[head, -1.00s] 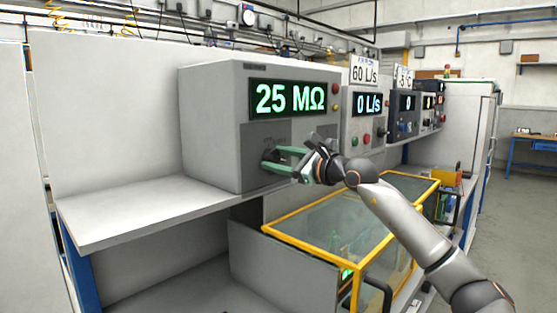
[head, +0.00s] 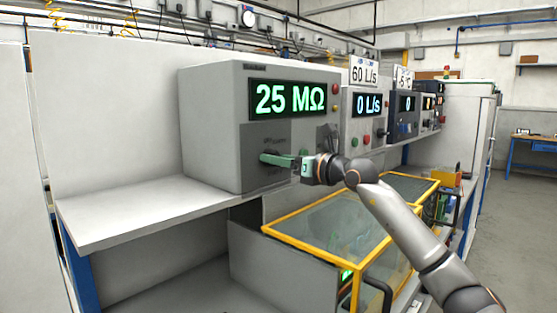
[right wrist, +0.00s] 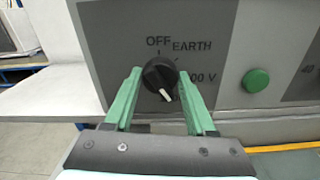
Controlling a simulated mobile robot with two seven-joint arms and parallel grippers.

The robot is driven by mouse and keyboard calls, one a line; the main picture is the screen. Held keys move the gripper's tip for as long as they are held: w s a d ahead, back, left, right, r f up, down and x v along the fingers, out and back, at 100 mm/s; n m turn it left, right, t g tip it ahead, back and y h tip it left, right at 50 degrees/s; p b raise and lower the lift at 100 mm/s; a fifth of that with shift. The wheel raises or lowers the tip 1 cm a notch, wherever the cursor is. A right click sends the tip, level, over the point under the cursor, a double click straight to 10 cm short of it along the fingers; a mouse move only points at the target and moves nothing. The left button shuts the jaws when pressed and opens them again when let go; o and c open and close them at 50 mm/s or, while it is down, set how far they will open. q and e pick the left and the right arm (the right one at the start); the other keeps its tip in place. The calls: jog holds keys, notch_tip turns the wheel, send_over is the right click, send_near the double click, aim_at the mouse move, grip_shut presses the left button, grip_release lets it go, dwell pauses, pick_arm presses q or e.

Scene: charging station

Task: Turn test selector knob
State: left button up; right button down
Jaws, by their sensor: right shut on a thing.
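The test selector knob (right wrist: 158,75) is a round black knob with a white pointer on the grey front panel of the test unit (head: 213,125). In the right wrist view its pointer aims down and slightly right, away from the OFF, EARTH and partly hidden "00 V" labels above and right. My right gripper (right wrist: 159,76) has its green fingers on either side of the knob and is shut on it. In the head view the right gripper (head: 268,159) reaches the panel from the right and mostly hides the knob. The unit's display (head: 288,98) reads 25 MΩ. My left gripper is out of view.
A green button (right wrist: 256,80) sits right of the knob. A yellow-framed clear box (head: 330,238) stands below my right arm. A pale shelf (head: 140,212) extends left under the unit, bare there. More instrument units (head: 362,125) stand to the right.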

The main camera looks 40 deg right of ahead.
dwell(0.6)
jog(key=shift+c, duration=1.1)
grip_release()
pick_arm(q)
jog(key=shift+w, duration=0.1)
pick_arm(e)
jog(key=shift+s, duration=0.1)
pick_arm(q)
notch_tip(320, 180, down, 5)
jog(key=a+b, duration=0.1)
jog(key=b, duration=0.6)
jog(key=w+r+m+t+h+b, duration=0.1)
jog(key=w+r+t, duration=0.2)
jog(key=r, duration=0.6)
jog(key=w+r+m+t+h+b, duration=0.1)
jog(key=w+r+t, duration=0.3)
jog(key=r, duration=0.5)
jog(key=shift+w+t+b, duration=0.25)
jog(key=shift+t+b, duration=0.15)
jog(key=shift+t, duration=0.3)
pick_arm(e)
jog(key=s+d, duration=0.1)
jog(key=s, duration=1.1)
jog(key=shift+s, duration=0.15)
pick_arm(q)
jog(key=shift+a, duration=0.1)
